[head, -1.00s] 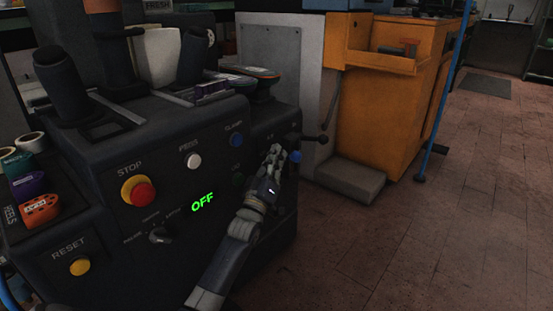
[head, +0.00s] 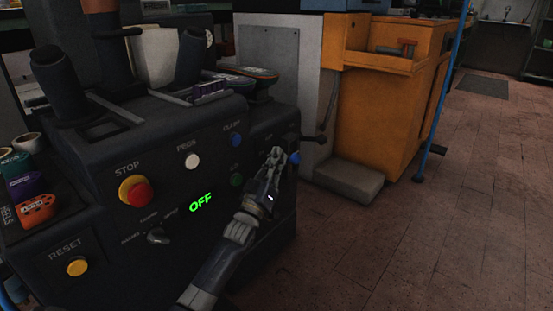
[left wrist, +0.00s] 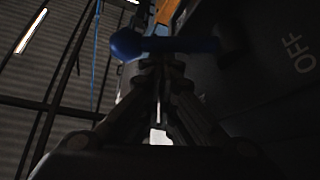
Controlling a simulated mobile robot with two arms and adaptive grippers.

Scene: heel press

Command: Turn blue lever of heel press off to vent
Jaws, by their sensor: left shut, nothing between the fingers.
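The heel press (head: 110,215) is a dark machine filling the left of the head view. Its blue lever (head: 295,158) shows as a small blue tip at the right end of the front panel. In the left wrist view the blue lever (left wrist: 190,45) runs sideways, with a rounded knob at its left end. My left gripper (head: 277,154) is shut and empty, just left of the blue tip. In the left wrist view its fingertips (left wrist: 158,65) are close to the lever; I cannot tell if they touch. The gripper hides part of the panel. My right gripper is not in view.
The panel has a red stop button (head: 137,191), a white button (head: 192,161), a selector knob (head: 157,236) and a yellow reset button (head: 77,267). A green display (head: 200,203) reads OFF. An orange cabinet (head: 385,135) stands behind; the floor (head: 430,240) at right is clear.

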